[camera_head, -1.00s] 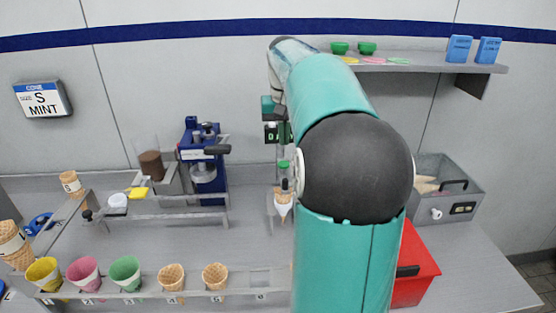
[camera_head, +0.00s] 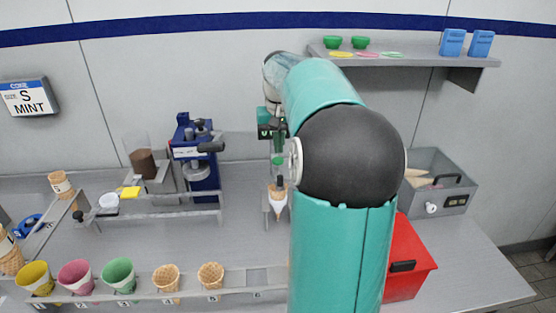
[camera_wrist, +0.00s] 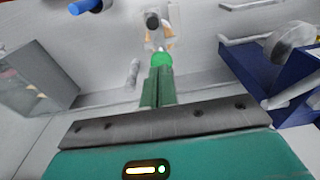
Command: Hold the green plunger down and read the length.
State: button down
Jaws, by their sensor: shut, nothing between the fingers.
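The green plunger (camera_head: 277,160) shows as a small green cap above a waffle cone (camera_head: 278,200) in a white sleeve, held upright in a grey stand. A black piece (camera_head: 280,181) sits at the cone's mouth. My gripper (camera_wrist: 160,70) is shut and empty, its green fingers pointing at the plunger (camera_wrist: 162,60) in the wrist view. The fingertips are at or just above the cap; I cannot tell whether they touch.
A blue press (camera_head: 197,160) stands left of the cone stand. A front rack (camera_head: 240,291) holds coloured cups and waffle cones. A red box (camera_head: 408,265) and a grey bin (camera_head: 455,197) are at the right. A wall sign (camera_head: 28,98) reads S MINT. A shelf (camera_head: 420,61) is above.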

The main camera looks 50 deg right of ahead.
jog(key=shift+w+f, duration=0.15)
jog(key=shift+f, duration=1.1)
